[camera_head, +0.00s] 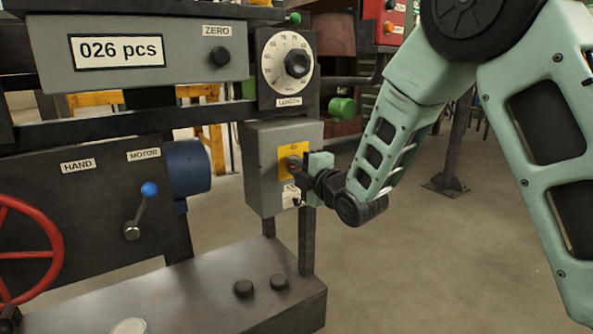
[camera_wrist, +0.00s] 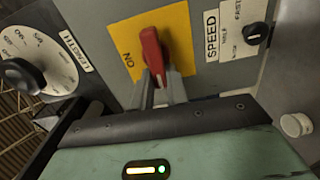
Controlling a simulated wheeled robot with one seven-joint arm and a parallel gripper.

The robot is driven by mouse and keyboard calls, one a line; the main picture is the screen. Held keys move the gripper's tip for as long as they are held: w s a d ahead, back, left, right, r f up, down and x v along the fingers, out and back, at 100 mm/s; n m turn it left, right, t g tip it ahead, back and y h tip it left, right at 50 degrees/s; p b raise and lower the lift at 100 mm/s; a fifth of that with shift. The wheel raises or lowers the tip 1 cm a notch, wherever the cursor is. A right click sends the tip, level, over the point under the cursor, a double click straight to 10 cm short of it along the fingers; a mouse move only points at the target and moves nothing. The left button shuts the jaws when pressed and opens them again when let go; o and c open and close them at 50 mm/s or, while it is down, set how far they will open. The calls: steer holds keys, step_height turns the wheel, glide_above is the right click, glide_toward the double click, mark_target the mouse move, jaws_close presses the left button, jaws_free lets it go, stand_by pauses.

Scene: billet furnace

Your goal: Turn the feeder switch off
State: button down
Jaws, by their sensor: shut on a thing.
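The feeder switch is a red handle (camera_wrist: 151,48) on a yellow plate (camera_wrist: 178,28), on the front of a grey box (camera_head: 262,180). The wrist view shows the word ON on the plate, to the left of the handle. The handle's lower end lies between the two grey fingers of my gripper (camera_wrist: 161,80), which is shut on it. In the head view my gripper (camera_head: 297,172) covers most of the handle, and part of the yellow plate (camera_head: 288,148) shows. Any OFF mark is not visible.
A LENGTH dial (camera_head: 272,62) sits above the box, and a SPEED knob (camera_wrist: 256,32) is beside the switch. A counter panel reads 026 pcs (camera_head: 120,50). A blue-knobbed lever (camera_head: 140,210) and red handwheel (camera_head: 35,253) are at left. Open floor lies at right.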

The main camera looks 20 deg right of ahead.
steer(key=shift+f+n, duration=0.15)
steer(key=shift+n, duration=0.15)
stand_by(0.4)
steer(key=c, duration=1.4)
jaws_free()
steer(key=shift+s, duration=0.15)
steer(key=b+v, duration=0.4)
steer(key=v, duration=0.7)
steer(key=shift+s+d+b, duration=0.15)
steer(key=shift+s+b, duration=0.15)
steer(key=shift+s, duration=0.05)
